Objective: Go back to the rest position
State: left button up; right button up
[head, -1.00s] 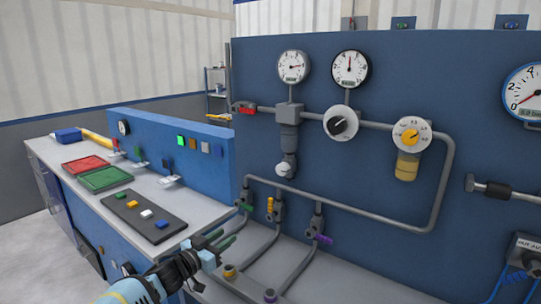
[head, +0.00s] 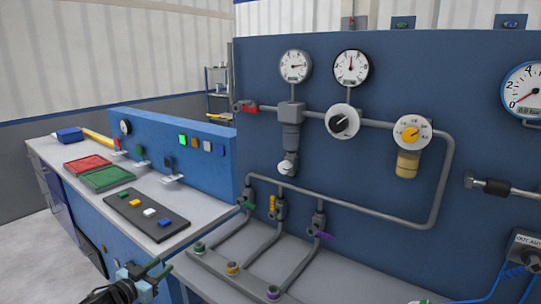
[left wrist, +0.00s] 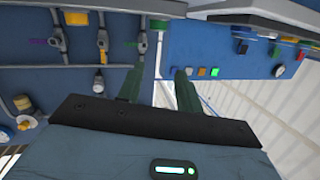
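My left gripper (head: 163,266) is low in the head view, in front of the bench edge. Its two dark green fingers also show in the left wrist view (left wrist: 158,76), spread apart with nothing between them. The pipe rig stands to its right, with a green-handled valve (head: 246,205), a yellow-handled valve (head: 272,203) and a purple-handled valve (head: 322,235). Below are pipe ends with a green ring (head: 199,247), a yellow ring (head: 232,268) and a purple ring (head: 273,292). The gripper appears apart from them all. My right gripper is not in view.
A dark mat (head: 150,231) with several small coloured blocks lies on the left bench, beside a green tray (head: 108,178) and a red tray (head: 86,163). The blue panel (head: 370,90) carries gauges and pipes. Open floor (head: 35,250) lies at the left.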

pick_arm(q)
jog(key=s+d+f+g+y, duration=0.1)
jog(key=s+d+f, duration=0.1)
jog(key=s+f, duration=0.8)
jog(key=s+d+f+g+y, duration=0.1)
jog(key=s+d+f+g, duration=0.1)
jog(key=s+f, duration=0.8)
jog(key=s+a+m+g+y, duration=0.1)
jog(key=s+a+g+y, duration=0.2)
jog(key=s, duration=2.6)
jog(key=s+d+n, duration=0.1)
jog(key=d+n, duration=0.4)
jog(key=d, duration=0.6)
jog(key=shift+r+h, duration=0.15)
jog(key=shift+h, duration=0.15)
